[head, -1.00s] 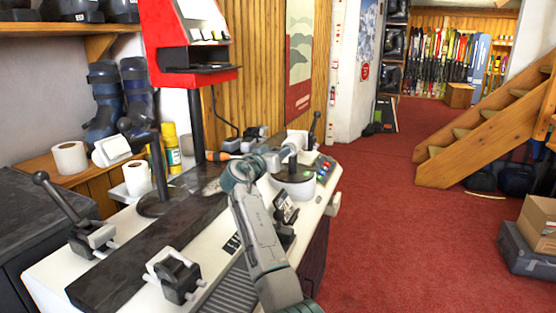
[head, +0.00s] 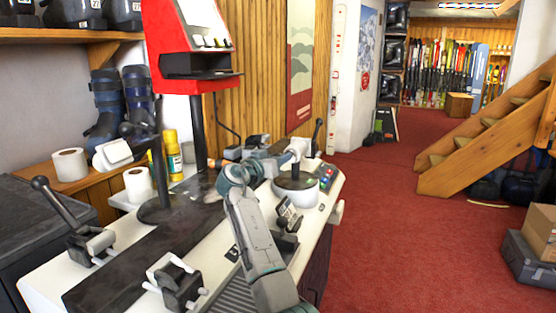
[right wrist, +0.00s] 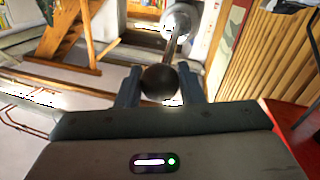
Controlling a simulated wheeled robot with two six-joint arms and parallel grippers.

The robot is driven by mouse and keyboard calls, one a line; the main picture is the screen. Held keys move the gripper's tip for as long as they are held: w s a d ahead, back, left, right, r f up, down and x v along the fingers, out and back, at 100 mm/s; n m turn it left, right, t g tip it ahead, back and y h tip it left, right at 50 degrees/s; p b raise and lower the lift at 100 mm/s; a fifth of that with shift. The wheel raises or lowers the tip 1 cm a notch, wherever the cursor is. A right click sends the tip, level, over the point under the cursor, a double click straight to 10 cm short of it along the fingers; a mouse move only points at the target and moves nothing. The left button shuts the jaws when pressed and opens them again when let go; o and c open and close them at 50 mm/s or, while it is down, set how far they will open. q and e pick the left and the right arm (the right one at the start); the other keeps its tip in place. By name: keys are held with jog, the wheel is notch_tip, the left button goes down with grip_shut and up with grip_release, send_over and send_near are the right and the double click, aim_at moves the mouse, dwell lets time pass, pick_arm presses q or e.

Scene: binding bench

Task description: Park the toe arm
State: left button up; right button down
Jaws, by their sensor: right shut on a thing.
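A metal rod with a dark ball knob (right wrist: 160,84), which looks like the toe arm, shows in the right wrist view. It runs from the knob to a pale cylindrical fitting (right wrist: 178,22). My right gripper (right wrist: 160,92) is shut on the knob, one blue finger on each side. In the head view my right gripper (head: 269,165) reaches over the bench to the pale fitting (head: 298,150) above a round white base (head: 296,190). My wrist and gripper hide most of the rod and knob there. My left gripper is not in view.
The white bench (head: 48,286) carries a ball-topped lever (head: 62,203) at left, a clamp (head: 178,286) in front and a dark lever (head: 317,134) behind. A red-headed machine (head: 188,45) stands behind on a post.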

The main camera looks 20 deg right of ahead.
jog(key=shift+r, duration=0.2)
jog(key=c, duration=1.2)
grip_release()
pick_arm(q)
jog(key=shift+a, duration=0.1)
pick_arm(e)
jog(key=shift+o, duration=0.8)
jog(key=shift+w+a+f, duration=0.1)
jog(key=shift+a+f, duration=0.05)
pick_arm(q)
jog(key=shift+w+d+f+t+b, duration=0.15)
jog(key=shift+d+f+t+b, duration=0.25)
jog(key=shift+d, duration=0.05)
pick_arm(e)
jog(key=v, duration=0.7)
jog(key=shift+a, duration=0.2)
